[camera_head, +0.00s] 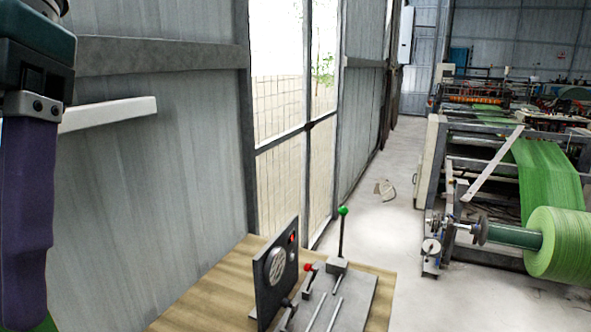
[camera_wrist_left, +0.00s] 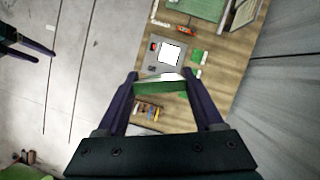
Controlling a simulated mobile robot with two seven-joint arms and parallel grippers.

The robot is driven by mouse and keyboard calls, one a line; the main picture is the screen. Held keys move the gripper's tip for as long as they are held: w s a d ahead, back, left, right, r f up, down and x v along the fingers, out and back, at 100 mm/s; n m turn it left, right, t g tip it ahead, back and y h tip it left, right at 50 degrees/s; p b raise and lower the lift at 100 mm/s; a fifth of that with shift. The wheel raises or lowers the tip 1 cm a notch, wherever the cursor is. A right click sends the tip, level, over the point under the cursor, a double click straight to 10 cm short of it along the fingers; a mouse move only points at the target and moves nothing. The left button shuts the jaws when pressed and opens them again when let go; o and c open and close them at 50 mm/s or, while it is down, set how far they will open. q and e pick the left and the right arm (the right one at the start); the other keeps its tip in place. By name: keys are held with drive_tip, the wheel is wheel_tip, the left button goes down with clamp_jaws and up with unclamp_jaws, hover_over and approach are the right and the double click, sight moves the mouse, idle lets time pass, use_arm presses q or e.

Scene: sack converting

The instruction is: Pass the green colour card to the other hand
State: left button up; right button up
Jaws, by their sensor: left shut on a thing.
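My left gripper (camera_wrist_left: 160,78) is shut on the green colour card (camera_wrist_left: 161,87), which spans between its two purple fingers in the left wrist view, high above the wooden table. In the head view, part of my left gripper (camera_head: 27,235) hangs at the left edge, and a sliver of green shows beside it at the bottom corner. My right gripper (camera_wrist_left: 46,54) shows at the upper left of the left wrist view, apart from the card. Its two fingers are spread with nothing between them. It is outside the head view.
The wooden table (camera_head: 210,292) bears a grey device with a dial plate (camera_head: 275,268) and a green-knobbed lever (camera_head: 342,232). Smaller green pieces (camera_wrist_left: 196,57) lie on it. A corrugated wall (camera_head: 150,160) stands at left. A machine with a green roll (camera_head: 560,243) is at right.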

use_arm(q)
drive_tip(key=r+p, duration=0.2)
drive_tip(key=r, duration=0.1)
drive_tip(key=r+p, duration=0.1)
drive_tip(key=shift+s+r, duration=0.4)
use_arm(e)
wheel_tip(320, 180, up, 5)
drive_tip(key=shift+f, duration=0.1)
